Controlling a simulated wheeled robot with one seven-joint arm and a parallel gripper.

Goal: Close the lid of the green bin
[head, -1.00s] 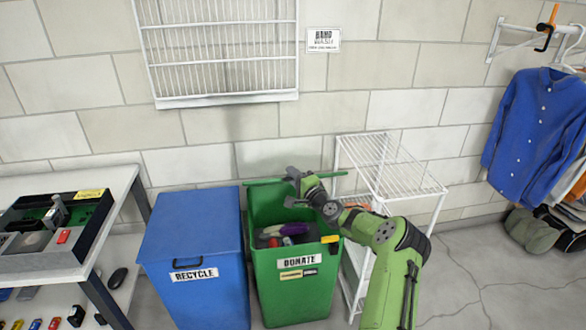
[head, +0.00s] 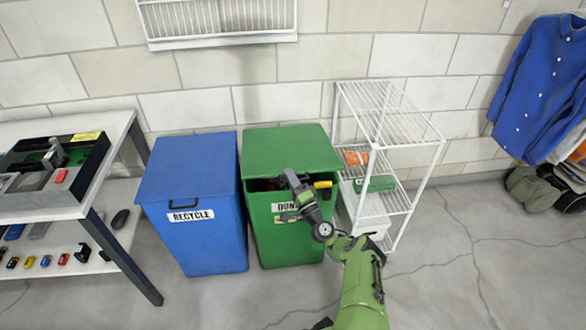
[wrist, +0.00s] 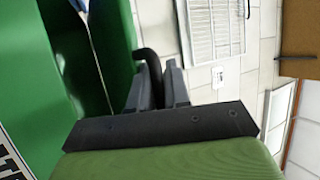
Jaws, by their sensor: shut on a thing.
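The green bin (head: 285,243) stands beside the blue bin, with a DONATE label on its front. Its green lid (head: 290,151) lies lowered over the top, with a dark gap under its front edge. My gripper (head: 288,180) is at the lid's front edge. In the wrist view, my gripper (wrist: 165,82) is shut on a dark curved handle (wrist: 149,62) beside the green lid (wrist: 116,45). The bin's front wall (wrist: 30,75) is at the left there. The bin's contents are mostly hidden; a yellow item (head: 322,184) shows at the front right.
The closed blue recycle bin (head: 205,235) stands close at the left. A white wire rack (head: 412,185) stands close at the right. A table (head: 60,207) with trays is at the far left. Floor at the front right is clear.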

